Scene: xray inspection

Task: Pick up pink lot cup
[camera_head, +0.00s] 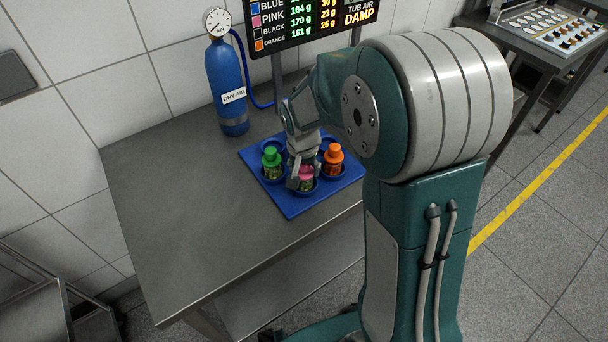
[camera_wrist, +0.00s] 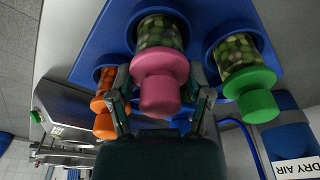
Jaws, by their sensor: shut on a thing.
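The pink lot cup (camera_head: 306,174) has a pink cap and a clear body with green contents. It stands in a round holder of the blue tray (camera_head: 292,209) on the metal table. In the wrist view the pink cup (camera_wrist: 161,72) is upside down in the picture, between the fingers. My gripper (camera_head: 300,180) is down at the tray, shut on the pink cup, its fingers on either side of the cap; it also shows in the wrist view (camera_wrist: 160,100). Whether the cup's base is clear of its holder I cannot tell.
A green-capped cup (camera_head: 271,162) stands close on the left and an orange-capped cup (camera_head: 333,159) close on the right, both in the tray. A blue dry air cylinder (camera_head: 226,85) stands behind. A display (camera_head: 305,18) hangs at the back. The table's left part (camera_head: 170,210) is clear.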

